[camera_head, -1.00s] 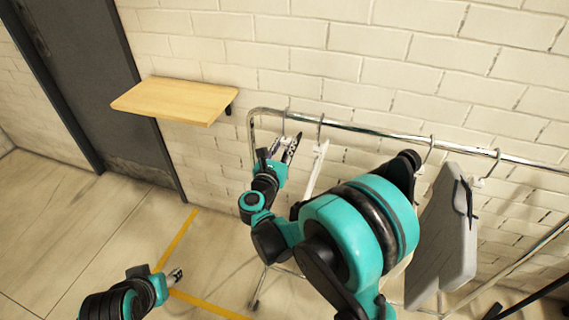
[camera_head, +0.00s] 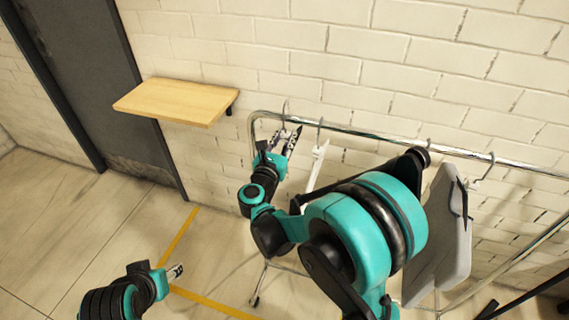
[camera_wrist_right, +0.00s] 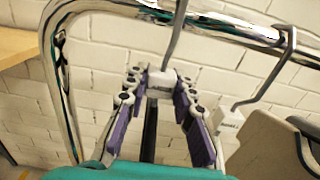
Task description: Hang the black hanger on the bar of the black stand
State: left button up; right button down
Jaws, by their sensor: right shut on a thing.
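My right gripper (camera_head: 288,138) is shut on the black hanger, just below the left end of the stand's bar. In the right wrist view, the fingers (camera_wrist_right: 158,82) close around the grey neck of the black hanger (camera_wrist_right: 150,128), whose dark body hangs down between them. Its thin hook (camera_wrist_right: 177,38) rises across the bar (camera_wrist_right: 215,22); whether it rests on the bar I cannot tell. In the head view the hook top (camera_head: 284,104) shows at bar height. The stand's bar (camera_head: 385,136) looks shiny metal. My left gripper (camera_head: 175,272) is low at the left, away from the stand; its jaws are too small to judge.
A white hanger (camera_head: 318,165) hangs on the bar just right of my right gripper. A wooden wall shelf (camera_head: 178,102) is left of the stand. The floor at left is clear.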

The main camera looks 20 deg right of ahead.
jog(key=shift+v, duration=3)
jog(key=shift+s+a, duration=0.2)
jog(key=b+v, duration=0.1)
jog(key=v, duration=2.6)
jog(key=shift+s+a+b, duration=0.15)
jog(key=shift+a+b, duration=0.05)
jog(key=shift+b, duration=0.1)
